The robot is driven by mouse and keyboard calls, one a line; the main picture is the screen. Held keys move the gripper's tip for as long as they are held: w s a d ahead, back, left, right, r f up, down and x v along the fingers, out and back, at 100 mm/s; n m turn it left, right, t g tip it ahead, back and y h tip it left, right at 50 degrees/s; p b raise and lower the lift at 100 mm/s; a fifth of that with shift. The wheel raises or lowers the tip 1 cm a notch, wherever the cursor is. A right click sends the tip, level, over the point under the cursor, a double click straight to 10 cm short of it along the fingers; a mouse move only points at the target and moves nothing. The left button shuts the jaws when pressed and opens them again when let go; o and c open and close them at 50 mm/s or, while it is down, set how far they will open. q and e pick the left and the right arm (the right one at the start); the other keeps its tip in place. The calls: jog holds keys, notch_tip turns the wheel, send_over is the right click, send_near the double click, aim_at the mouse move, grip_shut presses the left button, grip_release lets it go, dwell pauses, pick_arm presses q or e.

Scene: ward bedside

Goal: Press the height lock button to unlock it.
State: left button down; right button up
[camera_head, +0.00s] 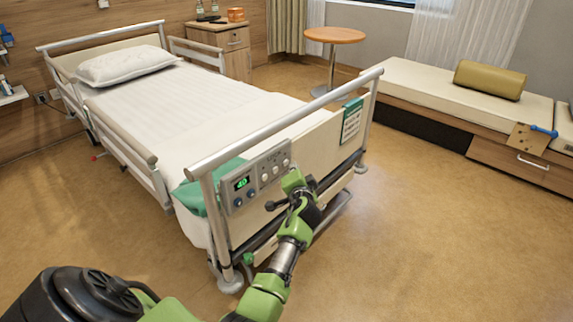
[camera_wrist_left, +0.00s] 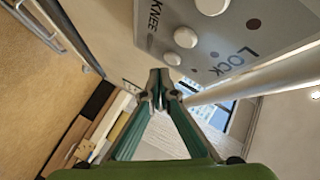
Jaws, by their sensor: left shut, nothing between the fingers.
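The control panel (camera_head: 256,180) is on the bed's footboard, with a lit green display and several pale round buttons. In the left wrist view the panel (camera_wrist_left: 275,40) fills the upper right, with the words KNEE and LOCK. Pale round buttons (camera_wrist_left: 185,37) stand between the words, and small dark dots lie nearer LOCK. I cannot tell which button is the height lock. My left gripper (camera_head: 308,183) is by the panel's right end. In the wrist view its fingertips (camera_wrist_left: 160,86) are shut and empty, just below the nearest pale button. I cannot tell whether they touch the panel.
The bed's top rail (camera_head: 290,118) runs above the panel. A green cloth (camera_head: 207,195) hangs beside the panel's left, and a sign (camera_head: 351,120) is at the footboard's right. A bench (camera_head: 430,88) stands along the right wall. The floor before the bed is clear.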

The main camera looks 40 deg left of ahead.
pick_arm(q)
jog(key=shift+s+d+b, duration=0.2)
jog(key=shift+d+b, duration=0.35)
jog(key=shift+d, duration=2)
pick_arm(e)
jog(key=shift+w+v, duration=0.1)
jog(key=shift+v, duration=0.85)
jog(key=shift+w+v, duration=0.15)
jog(key=shift+v, duration=0.8)
jog(key=shift+d, duration=0.1)
